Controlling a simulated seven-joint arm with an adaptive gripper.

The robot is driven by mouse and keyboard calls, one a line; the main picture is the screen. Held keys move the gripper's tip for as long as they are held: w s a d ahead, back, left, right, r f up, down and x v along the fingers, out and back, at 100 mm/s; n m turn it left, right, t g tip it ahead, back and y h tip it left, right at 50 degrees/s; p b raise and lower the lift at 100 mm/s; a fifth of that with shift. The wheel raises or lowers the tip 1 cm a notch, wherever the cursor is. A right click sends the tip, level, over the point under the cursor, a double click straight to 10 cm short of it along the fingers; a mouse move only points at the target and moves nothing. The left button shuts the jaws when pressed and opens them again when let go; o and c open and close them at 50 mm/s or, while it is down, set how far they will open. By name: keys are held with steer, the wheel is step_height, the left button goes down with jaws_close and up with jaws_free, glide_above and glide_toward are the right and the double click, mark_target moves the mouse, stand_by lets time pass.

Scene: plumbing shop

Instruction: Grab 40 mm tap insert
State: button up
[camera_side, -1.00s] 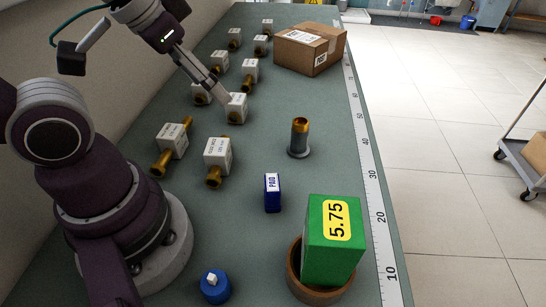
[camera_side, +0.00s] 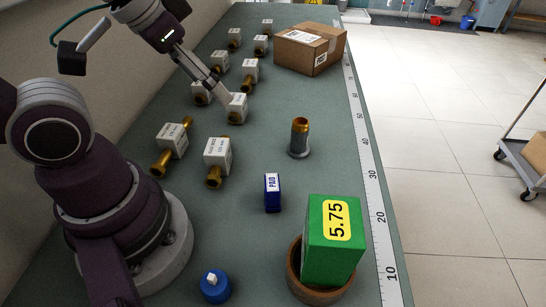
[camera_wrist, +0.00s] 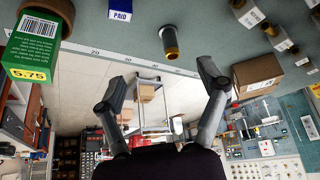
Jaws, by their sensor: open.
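Several brass inserts with white label blocks lie on the bench in the side view. Two are near the front (camera_side: 217,157) (camera_side: 173,141), one is by my gripper (camera_side: 237,106), and others lie farther back (camera_side: 250,73). Their print is too small to read surely, so I cannot tell which is the 40 mm one. My gripper (camera_side: 219,93) is open, just above and beside the middle label block; contact cannot be told. In the wrist view my gripper (camera_wrist: 160,88) has spread fingers with nothing between them. Several inserts show at upper right (camera_wrist: 246,14).
A grey and brass fitting (camera_side: 299,139) stands upright mid-bench. Nearby are a blue PAID block (camera_side: 272,193), a green 5.75 box (camera_side: 318,270) in a brown round dish (camera_side: 294,283), a blue round piece (camera_side: 215,288) and a cardboard box (camera_side: 300,56). A ruler strip (camera_side: 375,187) runs along the right edge.

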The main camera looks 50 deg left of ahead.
steer(key=m+g, duration=0.6)
steer(key=m, duration=0.8)
glide_above(213, 278)
step_height(213, 278, down, 10)
steer(key=shift+r, duration=0.1)
step_height(213, 278, down, 5)
steer(key=shift+r, duration=0.1)
steer(key=shift+f, duration=2.8)
steer(key=shift+c, duration=0.3)
steer(key=c, duration=1.2)
